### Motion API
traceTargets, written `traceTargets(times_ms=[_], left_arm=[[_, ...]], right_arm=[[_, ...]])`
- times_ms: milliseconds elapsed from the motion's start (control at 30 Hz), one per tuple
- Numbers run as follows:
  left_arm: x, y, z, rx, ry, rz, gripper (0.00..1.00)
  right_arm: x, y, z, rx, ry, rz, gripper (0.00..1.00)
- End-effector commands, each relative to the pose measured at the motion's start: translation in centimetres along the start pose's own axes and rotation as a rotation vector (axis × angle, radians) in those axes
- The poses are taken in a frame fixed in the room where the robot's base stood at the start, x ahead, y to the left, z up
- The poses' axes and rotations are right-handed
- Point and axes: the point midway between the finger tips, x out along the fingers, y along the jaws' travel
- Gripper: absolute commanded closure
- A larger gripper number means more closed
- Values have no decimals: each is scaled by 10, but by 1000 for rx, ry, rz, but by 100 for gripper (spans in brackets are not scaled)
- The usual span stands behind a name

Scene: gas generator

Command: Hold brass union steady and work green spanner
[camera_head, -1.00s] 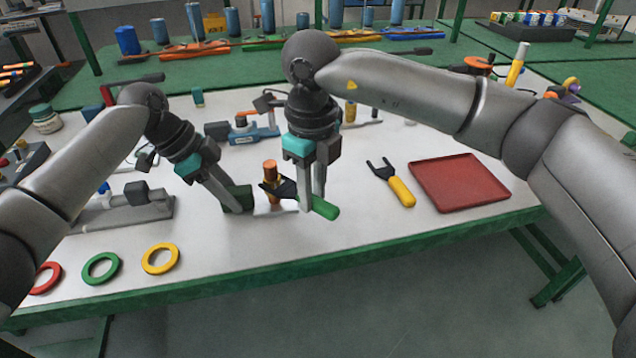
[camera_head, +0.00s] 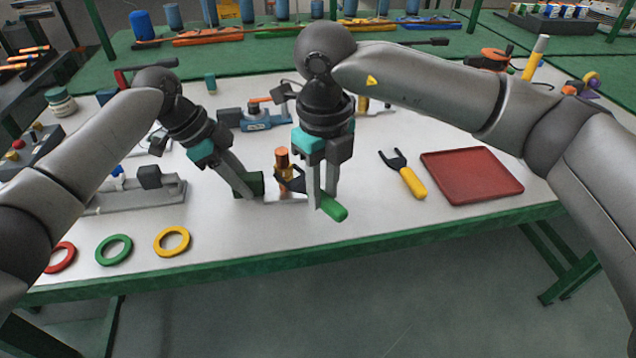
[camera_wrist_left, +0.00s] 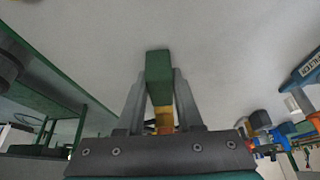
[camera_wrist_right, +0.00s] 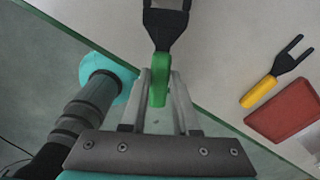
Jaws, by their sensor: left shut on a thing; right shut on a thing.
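The brass union (camera_head: 283,159) stands upright near the table's front, with a copper-coloured top. My left gripper (camera_head: 248,190) is shut on a dark green block (camera_head: 255,181) just left of the union. This block (camera_wrist_left: 158,70) sits between the fingers in the left wrist view, with a brass-coloured piece (camera_wrist_left: 163,118) below it. My right gripper (camera_head: 324,200) is shut on the green handle of the green spanner (camera_head: 334,209). The spanner's black fork (camera_wrist_right: 165,28) points at the union. In the head view the fork is at the union; how it seats is hidden.
A yellow-handled spanner (camera_head: 408,178) and a red tray (camera_head: 472,176) lie to the right. Red, green and yellow rings (camera_head: 172,241) lie front left. A grey fixture (camera_head: 140,194) stands behind them. The table's green front edge (camera_head: 290,253) is close.

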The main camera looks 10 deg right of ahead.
Motion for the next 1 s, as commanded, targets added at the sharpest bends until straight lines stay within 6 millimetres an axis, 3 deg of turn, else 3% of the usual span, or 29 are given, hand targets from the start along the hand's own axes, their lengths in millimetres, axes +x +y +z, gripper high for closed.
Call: traceTargets(times_ms=[700,1000], left_arm=[[0,0,0,1,1,-1,100],[0,0,0,1,1,-1,100]], right_arm=[[0,1,-36,-47,0,2,100],[0,1,-41,-53,0,1,100]])
